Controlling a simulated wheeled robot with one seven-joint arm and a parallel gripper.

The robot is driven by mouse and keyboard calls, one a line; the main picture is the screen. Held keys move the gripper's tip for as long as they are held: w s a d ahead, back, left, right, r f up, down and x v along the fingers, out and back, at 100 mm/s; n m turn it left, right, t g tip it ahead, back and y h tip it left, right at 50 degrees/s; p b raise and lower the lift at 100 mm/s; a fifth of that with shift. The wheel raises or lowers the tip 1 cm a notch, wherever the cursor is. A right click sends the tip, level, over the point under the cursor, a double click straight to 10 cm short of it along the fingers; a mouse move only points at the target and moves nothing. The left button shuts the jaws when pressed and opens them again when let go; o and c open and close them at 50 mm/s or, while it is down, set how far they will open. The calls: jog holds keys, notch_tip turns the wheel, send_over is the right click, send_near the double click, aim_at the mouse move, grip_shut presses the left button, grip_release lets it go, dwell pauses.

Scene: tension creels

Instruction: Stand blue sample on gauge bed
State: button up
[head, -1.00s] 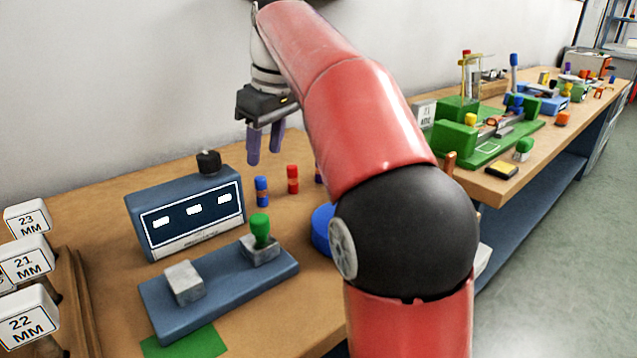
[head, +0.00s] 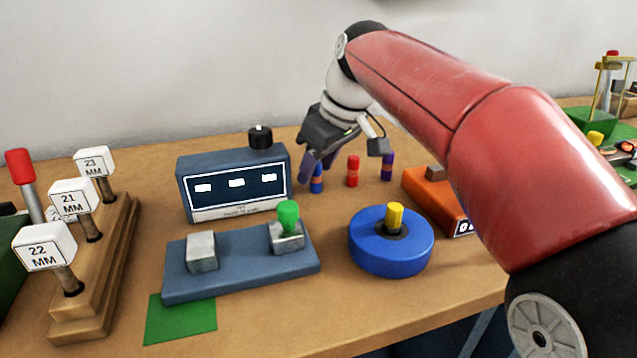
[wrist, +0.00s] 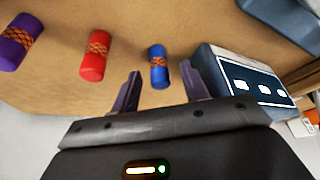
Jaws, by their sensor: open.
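The blue sample (head: 317,184) is a small blue cylinder with an orange patterned band, standing on the table just right of the dark display box; my gripper partly hides it in the head view. My gripper (head: 314,170) is open and empty, its fingers pointing down by the sample. In the wrist view the blue sample (wrist: 158,67) shows between the tips of my spread fingers (wrist: 161,74), beyond them; I cannot tell the exact gap. A slate-blue plate (head: 243,275), likely the gauge bed, bears a bare grey block (head: 201,252) and a second block holding a green piece (head: 288,217).
A red sample (head: 352,171) and a purple sample (head: 387,166) stand right of the blue one. The display box (head: 233,182) is close on the gripper's left. A blue round holder (head: 391,252) and an orange box (head: 437,200) stand nearer. A green mat (head: 180,318) lies in front.

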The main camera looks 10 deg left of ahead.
jog(key=shift+x, duration=0.85)
jog(key=shift+c, duration=0.5)
grip_shut()
jog(key=shift+r, duration=0.1)
